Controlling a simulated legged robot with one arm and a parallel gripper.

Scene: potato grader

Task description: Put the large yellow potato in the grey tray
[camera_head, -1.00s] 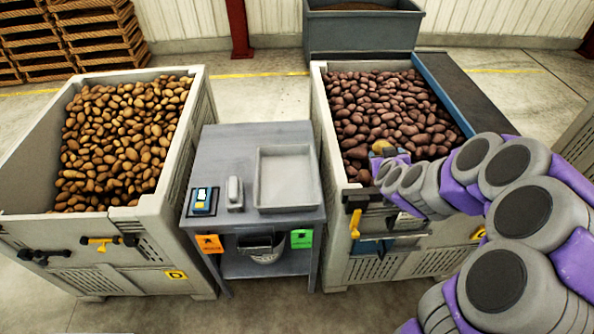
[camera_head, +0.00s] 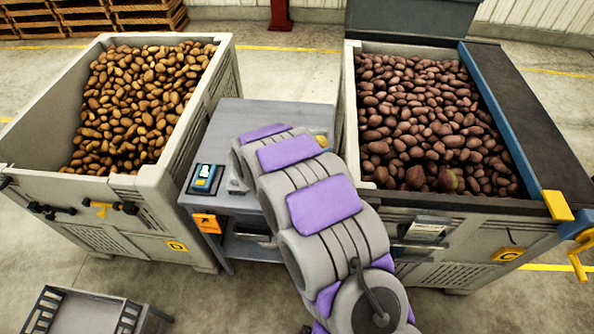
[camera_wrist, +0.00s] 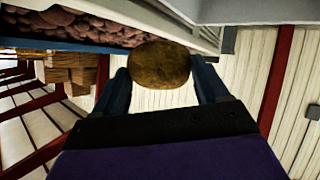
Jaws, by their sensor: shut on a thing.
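The large yellow potato (camera_wrist: 160,65) sits between the two dark fingers of my gripper (camera_wrist: 163,79) in the wrist view, and the gripper is shut on it. In the head view, my arm reaches over the grey table (camera_head: 262,113) and hides the gripper. A small yellow patch (camera_head: 321,140) shows past the end of the arm, probably the held potato. I cannot tell how high the potato is above the table.
A bin of brown potatoes (camera_head: 150,95) stands left of the table, and a bin of reddish potatoes (camera_head: 430,120) stands right. A blue device (camera_head: 204,179) and an orange tag (camera_head: 207,223) are at the table's left front. A grey crate (camera_head: 90,315) is at the lower left.

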